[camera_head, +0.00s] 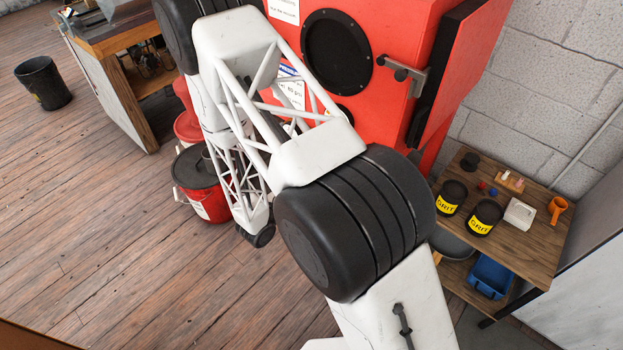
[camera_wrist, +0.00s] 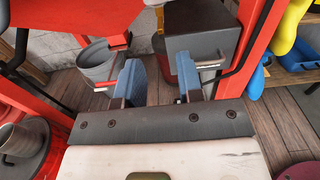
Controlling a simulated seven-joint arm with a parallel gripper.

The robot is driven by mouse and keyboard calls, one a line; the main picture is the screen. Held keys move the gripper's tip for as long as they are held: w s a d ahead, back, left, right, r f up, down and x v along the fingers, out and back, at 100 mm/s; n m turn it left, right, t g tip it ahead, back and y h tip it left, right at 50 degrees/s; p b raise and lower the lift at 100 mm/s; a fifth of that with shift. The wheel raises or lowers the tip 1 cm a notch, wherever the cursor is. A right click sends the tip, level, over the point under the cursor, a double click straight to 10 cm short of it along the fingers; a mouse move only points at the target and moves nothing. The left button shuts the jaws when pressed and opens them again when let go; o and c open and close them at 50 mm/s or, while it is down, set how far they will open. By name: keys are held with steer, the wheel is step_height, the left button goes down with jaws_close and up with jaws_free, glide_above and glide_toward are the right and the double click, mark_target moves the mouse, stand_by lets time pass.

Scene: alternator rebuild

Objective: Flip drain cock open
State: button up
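My gripper (camera_wrist: 160,68) shows in the wrist view as two blue-padded fingers held apart, with nothing gripped between them. A small red and metal fitting (camera_wrist: 118,41) sits just beyond the left finger, in front of a grey bucket; it may be the drain cock, but I cannot tell for sure or read its position. A dark box (camera_wrist: 203,34) with a small metal handle is beyond the right finger. In the head view my arm covers the middle, and neither the gripper's fingers nor a drain cock can be made out.
The red cabinet (camera_head: 405,30) stands behind my arm. The grey bucket (camera_wrist: 97,66) is beyond the left finger, and red frame legs flank the gripper. A lidded red bucket (camera_head: 203,200) stands on the floor. A wooden shelf (camera_head: 535,250) holds jars at right.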

steer(key=shift+w, duration=0.1)
steer(key=x, duration=0.7)
steer(key=shift+w+d, duration=0.2)
steer(key=shift+d, duration=0.15)
stand_by(0.4)
jaws_close()
